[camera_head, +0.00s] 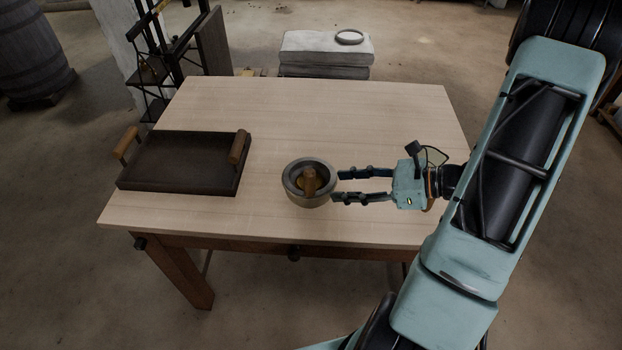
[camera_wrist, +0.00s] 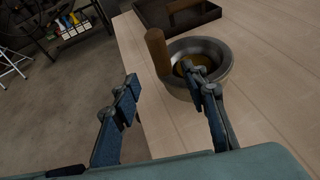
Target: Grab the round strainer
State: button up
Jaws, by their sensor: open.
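A round grey metal bowl (camera_head: 309,201) stands on the table; its shape fits a mortar as much as a strainer, and I cannot see holes. It also shows in the wrist view (camera_wrist: 224,90).
A dark tray (camera_head: 180,160) with wooden handles lies on the left of the wooden table (camera_head: 330,110). The table's back and right are clear. Behind it, a pale ring (camera_head: 349,37) lies on a whitish block (camera_head: 325,52). A dark metal rack (camera_head: 165,60) stands back left.

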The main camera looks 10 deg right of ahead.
aim_at(310, 183)
jog(key=shift+r+p+x, duration=0.2)
jog(key=shift+x, duration=2.15)
jog(key=shift+r+p+x, duration=0.15)
jog(key=shift+r+x, duration=0.1)
jog(key=shift+x, duration=2.1)
jog(key=shift+w, duration=0.1)
jog(key=shift+c, duration=0.3)
grip_shut()
